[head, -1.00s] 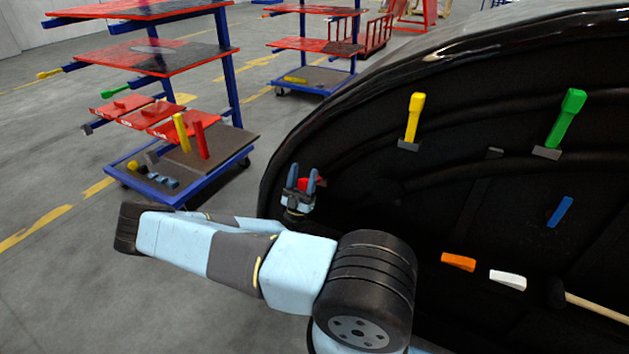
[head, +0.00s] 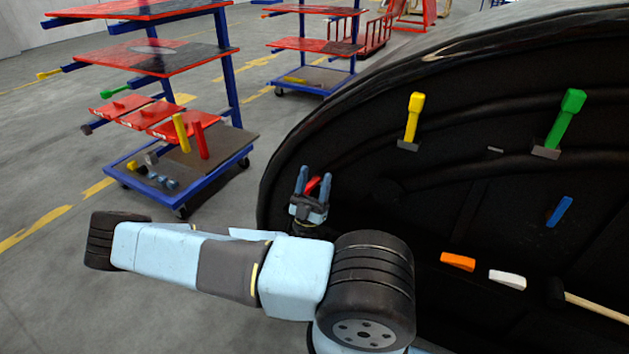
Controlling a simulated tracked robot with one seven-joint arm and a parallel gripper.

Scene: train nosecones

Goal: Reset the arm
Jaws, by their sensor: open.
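My gripper (head: 313,183) is at the left edge of the black nosecone (head: 420,215) in the head view, with its two blue fingers pointing up and apart. A small red piece (head: 312,186) shows between or behind the fingers; I cannot tell whether it touches them. My arm (head: 230,268) stretches across the lower left of the view, bent back toward the gripper.
The nosecone carries a yellow handle (head: 413,118), a green handle (head: 567,118), and blue (head: 560,211), orange (head: 458,262) and white (head: 508,280) pieces. A wooden-handled tool (head: 598,307) is at lower right. A shelf cart (head: 185,165) stands left; floor around it is free.

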